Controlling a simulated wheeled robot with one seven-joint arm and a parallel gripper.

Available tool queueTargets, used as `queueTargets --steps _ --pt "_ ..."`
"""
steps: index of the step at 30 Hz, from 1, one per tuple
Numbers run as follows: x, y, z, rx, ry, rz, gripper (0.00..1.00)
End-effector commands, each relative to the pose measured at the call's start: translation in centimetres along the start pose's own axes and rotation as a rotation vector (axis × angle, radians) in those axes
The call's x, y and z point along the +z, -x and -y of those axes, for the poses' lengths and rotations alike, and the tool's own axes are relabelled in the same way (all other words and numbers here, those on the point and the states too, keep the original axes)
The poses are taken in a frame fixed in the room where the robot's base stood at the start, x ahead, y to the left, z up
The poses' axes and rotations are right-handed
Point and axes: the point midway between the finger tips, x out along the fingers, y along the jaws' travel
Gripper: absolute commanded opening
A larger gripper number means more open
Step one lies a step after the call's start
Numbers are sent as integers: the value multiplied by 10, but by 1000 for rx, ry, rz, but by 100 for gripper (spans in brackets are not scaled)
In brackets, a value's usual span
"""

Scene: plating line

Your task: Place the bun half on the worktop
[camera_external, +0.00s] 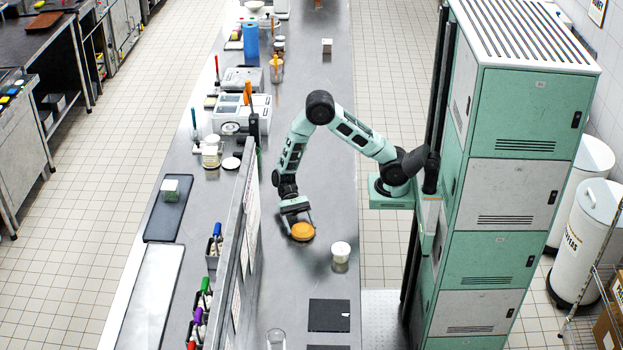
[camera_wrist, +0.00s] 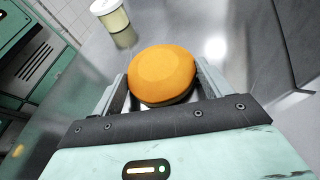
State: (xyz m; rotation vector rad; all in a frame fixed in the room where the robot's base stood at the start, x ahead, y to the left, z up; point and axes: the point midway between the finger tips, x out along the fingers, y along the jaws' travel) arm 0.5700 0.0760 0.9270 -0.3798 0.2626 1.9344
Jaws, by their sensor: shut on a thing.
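The bun half (camera_external: 303,231) is round and orange-brown, dome side up, over the bare steel worktop (camera_external: 330,180). My gripper (camera_external: 298,222) is shut on it, coming from the far side. In the wrist view the bun half (camera_wrist: 162,75) sits between the two grey fingers of my gripper (camera_wrist: 160,88), one finger on each side. Its underside is mostly hidden by the gripper body. I cannot tell whether the bun half touches the worktop (camera_wrist: 225,50) or is held just above it.
A white lidded tub (camera_external: 341,251) stands to the right of the bun half; it also shows in the wrist view (camera_wrist: 110,16). Dark flat mats (camera_external: 329,315) and a clear container (camera_external: 276,339) lie nearer. An upright metal divider (camera_external: 240,220) runs along the left. The worktop beyond is mostly free.

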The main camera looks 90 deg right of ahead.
Motion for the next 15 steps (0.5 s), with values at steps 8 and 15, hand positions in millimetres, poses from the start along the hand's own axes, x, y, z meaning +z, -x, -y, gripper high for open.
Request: queueTargets --steps 8,15 --pt "-2 -1 0 0 2 0 56" --pt "-5 -2 0 0 2 0 99"
